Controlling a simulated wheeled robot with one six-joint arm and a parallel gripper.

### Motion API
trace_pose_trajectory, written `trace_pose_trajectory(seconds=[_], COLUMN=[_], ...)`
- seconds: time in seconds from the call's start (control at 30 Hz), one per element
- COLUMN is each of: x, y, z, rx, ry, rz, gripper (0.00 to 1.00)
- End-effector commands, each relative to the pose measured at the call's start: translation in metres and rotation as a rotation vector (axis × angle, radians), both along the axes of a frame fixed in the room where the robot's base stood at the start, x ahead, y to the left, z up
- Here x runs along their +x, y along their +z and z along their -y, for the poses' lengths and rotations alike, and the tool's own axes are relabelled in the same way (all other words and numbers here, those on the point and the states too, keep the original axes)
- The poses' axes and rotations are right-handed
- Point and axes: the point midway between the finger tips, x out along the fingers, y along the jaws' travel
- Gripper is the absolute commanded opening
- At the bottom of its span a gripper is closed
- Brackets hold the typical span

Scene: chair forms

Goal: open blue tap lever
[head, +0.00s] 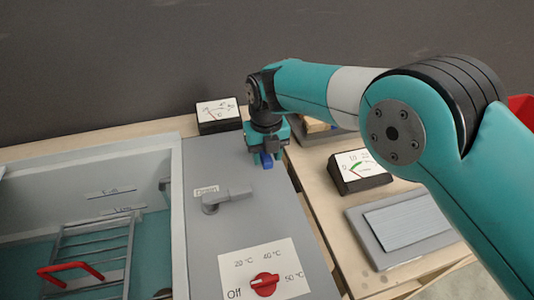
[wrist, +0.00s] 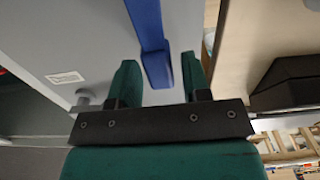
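The blue tap lever (head: 266,161) shows only in part beneath my gripper, near the far right edge of the grey panel (head: 220,235). My gripper (head: 266,155) points down over it in the head view. In the wrist view the blue lever (wrist: 150,35) is a long bar coming down from the top edge, its end between the two green fingers of my gripper (wrist: 160,62). The fingers are apart. A gap shows on the lever's right side; the left finger is close to it, and I cannot tell if they touch. The lever's base is hidden.
A grey lever (head: 228,196) labelled drain and a red temperature knob (head: 264,284) sit on the panel. Left is a basin with a red-handled wire rack (head: 75,270). Gauges (head: 218,113) (head: 358,170) stand behind and right, with a grey tray (head: 400,227) at right.

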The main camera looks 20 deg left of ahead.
Motion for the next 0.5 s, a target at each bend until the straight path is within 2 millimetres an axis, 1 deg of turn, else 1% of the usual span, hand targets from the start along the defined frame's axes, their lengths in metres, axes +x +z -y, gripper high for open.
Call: trace_pose_trajectory(seconds=[0.33,0.43,0.5], x=[0.000,0.000,0.000], y=[0.001,0.009,0.020], z=[0.000,0.000,0.000], rx=[-0.002,0.000,0.001], ry=[-0.004,-0.004,-0.004], rz=[-0.001,0.000,0.001], gripper=[0.53,0.53,0.53])
